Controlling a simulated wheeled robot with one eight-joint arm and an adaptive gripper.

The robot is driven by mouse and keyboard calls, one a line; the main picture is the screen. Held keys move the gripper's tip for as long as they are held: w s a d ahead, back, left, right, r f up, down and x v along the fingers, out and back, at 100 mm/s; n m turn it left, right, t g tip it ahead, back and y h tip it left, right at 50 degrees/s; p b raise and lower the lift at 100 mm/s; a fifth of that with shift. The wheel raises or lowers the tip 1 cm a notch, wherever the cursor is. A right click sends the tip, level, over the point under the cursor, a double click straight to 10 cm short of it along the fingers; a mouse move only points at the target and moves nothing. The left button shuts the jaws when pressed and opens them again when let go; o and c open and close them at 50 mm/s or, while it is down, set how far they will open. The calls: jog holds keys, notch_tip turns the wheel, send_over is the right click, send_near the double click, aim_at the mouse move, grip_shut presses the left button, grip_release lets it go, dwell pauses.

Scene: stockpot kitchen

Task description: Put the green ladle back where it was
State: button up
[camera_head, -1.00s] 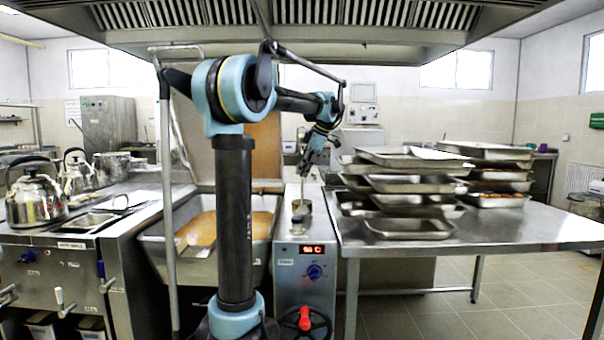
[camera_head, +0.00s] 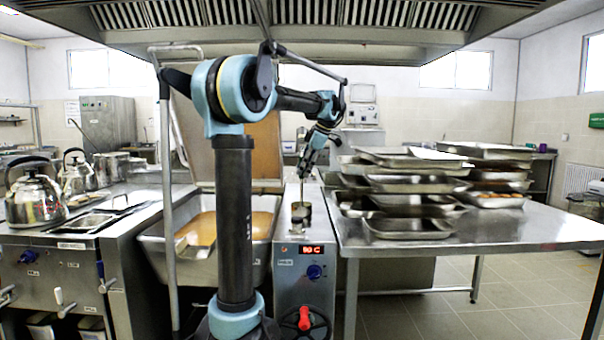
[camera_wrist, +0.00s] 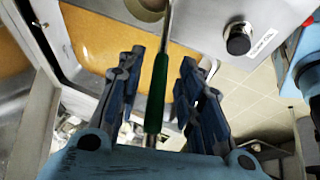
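The green ladle's handle (camera_wrist: 158,90) runs lengthwise between the two fingers of my gripper (camera_wrist: 158,95) in the wrist view. Clear gaps show on both sides, so the fingers are open and apart from the handle. The metal shaft continues toward the top edge, beside a round metal holder (camera_wrist: 149,6). In the head view my gripper (camera_head: 305,172) is above the console, over a small dark cylindrical holder (camera_head: 300,213). The thin shaft stands roughly upright there; the ladle's lower end is hidden or too small to make out.
The tilting pan with orange-brown contents (camera_head: 205,228) is left of the console (camera_head: 306,280). A steel table (camera_head: 480,232) with stacked metal trays (camera_head: 410,228) stands close on the right. Kettles (camera_head: 36,198) stand on the left counter. An upright metal post (camera_head: 167,200) is at the pan's left.

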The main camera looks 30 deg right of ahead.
jog(key=v, duration=1)
jog(key=shift+r, duration=0.25)
jog(key=shift+s, duration=0.1)
